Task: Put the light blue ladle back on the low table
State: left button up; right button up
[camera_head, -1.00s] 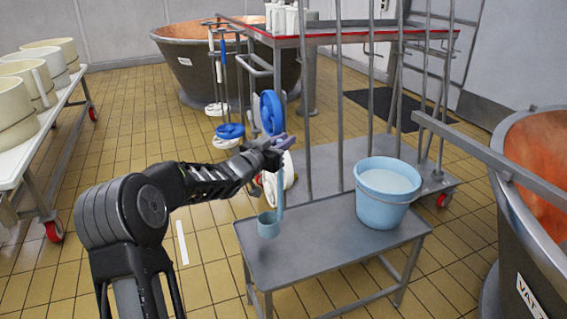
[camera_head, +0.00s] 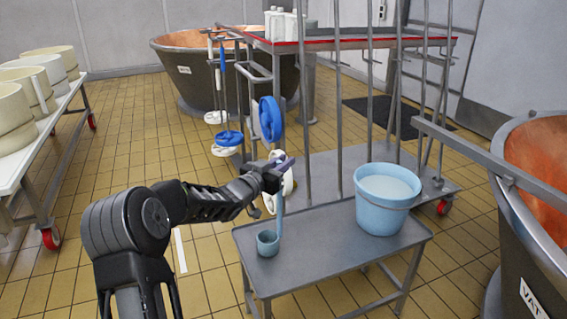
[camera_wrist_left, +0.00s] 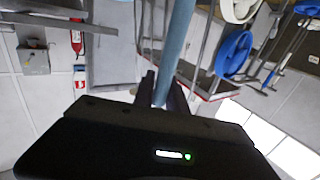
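The light blue ladle (camera_head: 268,243) hangs upright from my left gripper (camera_head: 279,170), with its cup at the left end of the low grey table (camera_head: 330,250). The cup looks at or just above the tabletop; I cannot tell whether it touches. In the left wrist view the ladle's handle (camera_wrist_left: 176,45) runs up between the two fingers of my left gripper (camera_wrist_left: 162,90), which are shut on it. My right gripper is in neither view.
A light blue bucket (camera_head: 384,205) stands on the table's right part. Behind is a rack with a red-edged shelf (camera_head: 360,43) and upright bars. A copper vat (camera_head: 535,190) is at right. A wheeled table with cream moulds (camera_head: 60,110) is at left. The table's middle is clear.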

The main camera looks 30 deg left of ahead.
pick_arm(q)
jog(key=o, duration=0.4)
jog(key=shift+r, duration=0.1)
jog(key=s+p, duration=0.1)
jog(key=s, duration=1.1)
jog(key=shift+a+r+p, duration=0.15)
jog(key=shift+a+p, duration=0.05)
jog(key=shift+p, duration=0.15)
